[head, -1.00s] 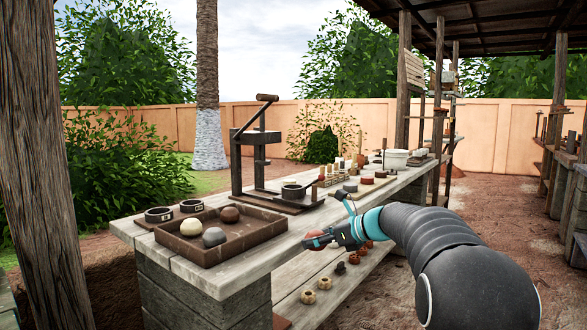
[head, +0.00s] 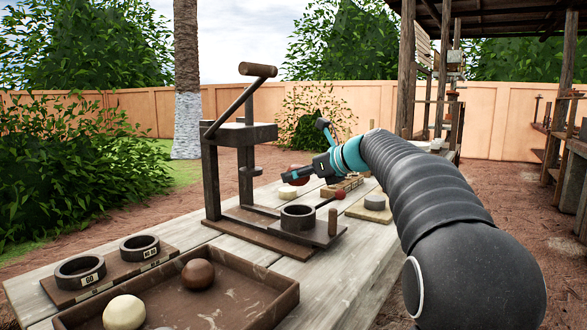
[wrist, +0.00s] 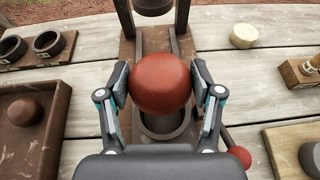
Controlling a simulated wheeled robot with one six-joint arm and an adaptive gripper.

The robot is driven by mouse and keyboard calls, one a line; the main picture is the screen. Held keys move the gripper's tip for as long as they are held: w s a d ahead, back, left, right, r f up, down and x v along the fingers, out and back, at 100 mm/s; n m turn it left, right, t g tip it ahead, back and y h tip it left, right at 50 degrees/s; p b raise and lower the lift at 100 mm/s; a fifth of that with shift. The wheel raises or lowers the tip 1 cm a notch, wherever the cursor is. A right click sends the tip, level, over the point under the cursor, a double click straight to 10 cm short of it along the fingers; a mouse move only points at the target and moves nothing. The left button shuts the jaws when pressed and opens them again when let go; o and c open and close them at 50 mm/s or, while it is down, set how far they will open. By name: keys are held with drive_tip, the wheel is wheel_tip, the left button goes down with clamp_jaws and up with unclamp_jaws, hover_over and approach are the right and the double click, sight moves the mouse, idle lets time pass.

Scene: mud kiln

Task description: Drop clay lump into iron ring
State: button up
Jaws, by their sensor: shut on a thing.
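My gripper (wrist: 160,88) is shut on a reddish-brown round clay lump (wrist: 160,82), a finger on each side. The lump also shows in the head view (head: 295,173), partly hidden by my gripper (head: 293,178). A dark iron ring (head: 298,217) sits on the wooden base of the lever press (head: 212,180). In the wrist view the ring (wrist: 166,137) lies beneath the lump, which hides its far part. The lump is held above the ring's height, with a gap whose exact size I cannot tell.
Two more dark rings (head: 80,272) sit on a board at the left. A wooden tray (head: 270,290) holds a cream lump (head: 124,312) and a brown lump (head: 198,274). The press lever and posts rise beside the ring.

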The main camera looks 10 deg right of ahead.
drive_tip(key=shift+w, duration=0.1)
wheel_tip(320, 180, down, 4)
drive_tip(key=b, duration=0.5)
drive_tip(key=shift+f, duration=0.15)
drive_tip(key=shift+f+b, duration=0.55)
drive_tip(key=shift+f, duration=0.45)
drive_tip(key=shift+d+p, duration=0.1)
drive_tip(key=shift+p, duration=0.65)
idle(1.1)
drive_tip(key=o, duration=1.4)
drive_tip(key=shift+f, duration=0.1)
drive_tip(key=shift+s, duration=0.2)
